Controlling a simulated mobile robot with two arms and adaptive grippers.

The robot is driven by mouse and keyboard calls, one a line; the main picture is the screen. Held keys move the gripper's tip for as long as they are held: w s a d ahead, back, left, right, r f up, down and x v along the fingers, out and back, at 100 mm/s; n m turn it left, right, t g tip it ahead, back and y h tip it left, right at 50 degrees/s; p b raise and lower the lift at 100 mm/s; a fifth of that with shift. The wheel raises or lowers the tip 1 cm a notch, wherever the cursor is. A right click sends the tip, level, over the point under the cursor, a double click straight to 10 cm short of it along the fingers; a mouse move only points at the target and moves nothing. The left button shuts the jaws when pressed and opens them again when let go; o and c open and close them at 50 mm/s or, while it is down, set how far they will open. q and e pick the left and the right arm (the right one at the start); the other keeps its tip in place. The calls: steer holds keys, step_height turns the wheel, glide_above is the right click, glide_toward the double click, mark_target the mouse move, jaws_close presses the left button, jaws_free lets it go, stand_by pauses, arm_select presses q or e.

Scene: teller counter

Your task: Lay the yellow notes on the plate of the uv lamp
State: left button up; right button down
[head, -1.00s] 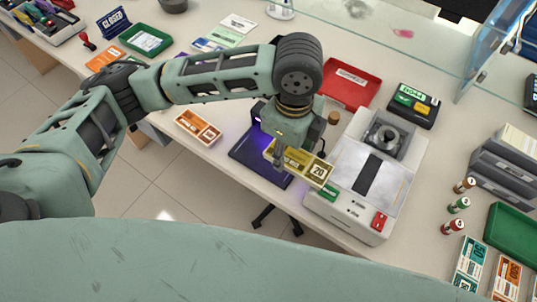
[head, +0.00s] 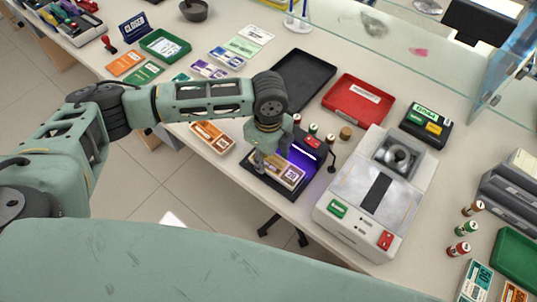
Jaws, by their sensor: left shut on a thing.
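The yellow notes (head: 289,175), a banded bundle marked 20, look pale and purplish in the violet light. My left gripper (head: 260,163) is shut on their left end, from above. The notes are over the dark plate (head: 268,184) of the uv lamp and within its outline as seen from here. I cannot tell whether they touch the plate or hang just above it. The lamp's violet glow (head: 307,163) falls on the plate right of the notes. My gripper and arm hide part of the plate's back left. My right gripper is not in view.
A note counting machine (head: 340,190) stands close to the right of the lamp. A red tray (head: 358,100) and a black tray (head: 303,78) lie behind. Orange notes (head: 212,137) lie left of the plate, near the counter's front edge. Small coin rolls (head: 313,129) stand behind the lamp.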

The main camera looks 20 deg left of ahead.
mark_target(269, 159)
arm_select(q)
steer(key=shift+f, duration=0.1)
steer(key=o, duration=1)
steer(key=shift+o, duration=1)
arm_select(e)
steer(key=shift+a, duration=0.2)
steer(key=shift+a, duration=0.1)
arm_select(q)
step_height(269, 159, up, 12)
steer(key=b, duration=0.1)
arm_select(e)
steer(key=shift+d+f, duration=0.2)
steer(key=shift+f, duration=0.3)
